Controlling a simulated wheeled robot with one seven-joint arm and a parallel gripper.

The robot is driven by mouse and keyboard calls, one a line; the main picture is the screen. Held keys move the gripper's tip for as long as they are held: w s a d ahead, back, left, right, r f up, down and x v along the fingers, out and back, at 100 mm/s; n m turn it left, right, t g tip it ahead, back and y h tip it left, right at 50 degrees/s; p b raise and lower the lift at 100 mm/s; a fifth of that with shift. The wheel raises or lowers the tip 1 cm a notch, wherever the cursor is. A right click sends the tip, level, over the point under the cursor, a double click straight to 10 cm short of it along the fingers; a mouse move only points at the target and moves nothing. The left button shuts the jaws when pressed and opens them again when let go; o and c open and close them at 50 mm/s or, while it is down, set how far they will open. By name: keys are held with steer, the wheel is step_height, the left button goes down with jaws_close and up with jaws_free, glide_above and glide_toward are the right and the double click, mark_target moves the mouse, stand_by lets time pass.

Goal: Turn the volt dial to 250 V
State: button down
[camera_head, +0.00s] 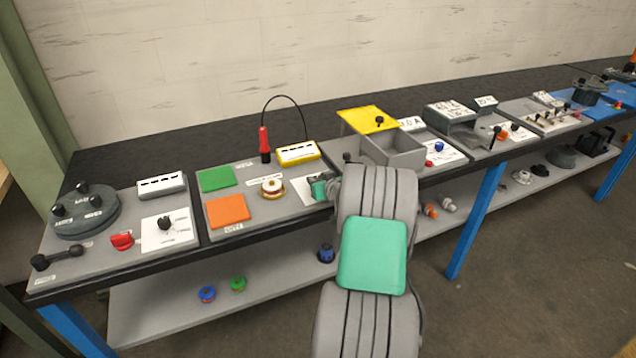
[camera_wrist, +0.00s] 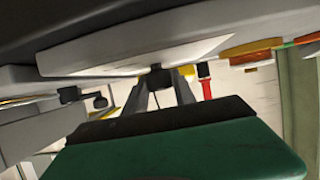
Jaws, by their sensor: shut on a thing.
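A white dial plate (camera_head: 309,187) lies on the grey board in the middle of the bench, partly covered by my gripper (camera_head: 318,190). In the wrist view the same plate (camera_wrist: 140,55) shows edge-on, with a small dark knob (camera_wrist: 156,70), the volt dial, standing out from it. My gripper (camera_wrist: 158,78) has its fingertips closed around that knob. The knob is hidden in the head view. The dial's marks and pointer cannot be read in either view.
A red probe (camera_head: 265,142) and a yellow box (camera_head: 298,153) stand behind. Green (camera_head: 217,178) and orange (camera_head: 228,211) pads and a round brass-coloured part (camera_head: 271,188) lie to the left. A grey bin (camera_head: 393,152) with a yellow lid (camera_head: 367,119) stands close on the right.

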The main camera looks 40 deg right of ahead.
steer(key=m+h, duration=0.1)
steer(key=m+h+b, duration=0.1)
steer(key=g+h, duration=0.1)
steer(key=shift+w+a+f+m+b, duration=0.15)
steer(key=shift+a+m+b, duration=0.15)
steer(key=shift+m, duration=0.1)
steer(key=m+g+h+b, duration=0.2)
steer(key=m+h+b, duration=0.1)
steer(key=b, duration=0.1)
steer(key=shift+w+f+m+g, duration=0.1)
steer(key=shift+f+m+g, duration=0.05)
steer(key=shift+m+g, duration=0.2)
steer(key=m+g+h+b, duration=0.2)
steer(key=g+b, duration=0.1)
steer(key=shift+d+m, duration=0.1)
steer(key=shift+m, duration=0.25)
steer(key=shift+r+m+g+b, duration=0.2)
steer(key=shift+m+g+b, duration=0.45)
steer(key=shift+b, duration=0.1)
steer(key=shift+r+h, duration=0.1)
steer(key=shift+h, duration=0.2)
steer(key=c, duration=1)
jaws_free()
steer(key=shift+d, duration=0.1)
steer(key=shift+c, duration=0.2)
